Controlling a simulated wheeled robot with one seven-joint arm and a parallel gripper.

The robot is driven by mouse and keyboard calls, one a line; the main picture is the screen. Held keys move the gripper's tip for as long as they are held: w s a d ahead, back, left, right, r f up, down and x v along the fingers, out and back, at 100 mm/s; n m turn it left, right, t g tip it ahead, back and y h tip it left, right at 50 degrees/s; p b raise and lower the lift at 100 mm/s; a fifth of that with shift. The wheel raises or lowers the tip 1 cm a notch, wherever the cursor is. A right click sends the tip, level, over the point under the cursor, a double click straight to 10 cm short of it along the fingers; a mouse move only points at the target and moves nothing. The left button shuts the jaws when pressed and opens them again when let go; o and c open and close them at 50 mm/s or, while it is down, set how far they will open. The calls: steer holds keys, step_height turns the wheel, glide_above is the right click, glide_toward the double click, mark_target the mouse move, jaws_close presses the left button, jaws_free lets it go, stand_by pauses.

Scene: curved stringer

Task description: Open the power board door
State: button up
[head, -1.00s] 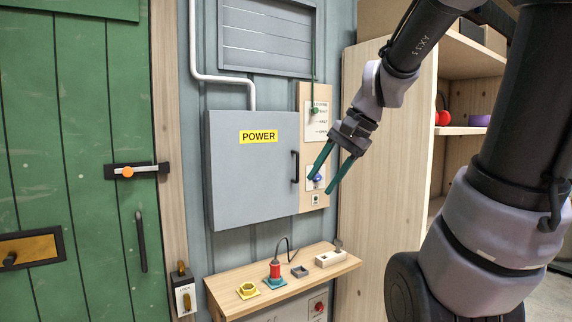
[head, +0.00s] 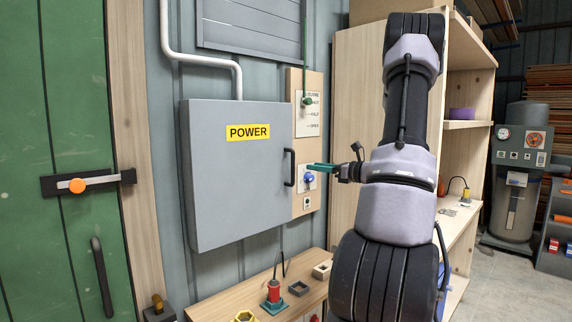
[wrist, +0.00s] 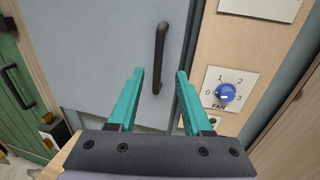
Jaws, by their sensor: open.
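The grey power board door (head: 235,195) is shut on the wall and bears a yellow POWER label (head: 248,132). Its black vertical handle (head: 289,167) is near the door's right edge. My gripper (head: 318,166) is just right of the handle in the head view, fingers pointing left. In the wrist view the handle (wrist: 159,58) stands ahead, between the lines of the two teal fingers of my gripper (wrist: 160,75), which are apart and empty. The fingers do not appear to touch the handle; the exact gap is hard to tell.
Right of the door is a wooden panel with a blue FAN knob (wrist: 225,92) and a green louvre lever (head: 307,101). A tall shelf unit (head: 345,120) stands at right.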

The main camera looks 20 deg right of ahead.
glide_above(293, 181)
steer(key=shift+w+d, duration=0.15)
steer(key=shift+w, duration=0.25)
steer(key=shift+c, duration=0.3)
jaws_close()
stand_by(1.1)
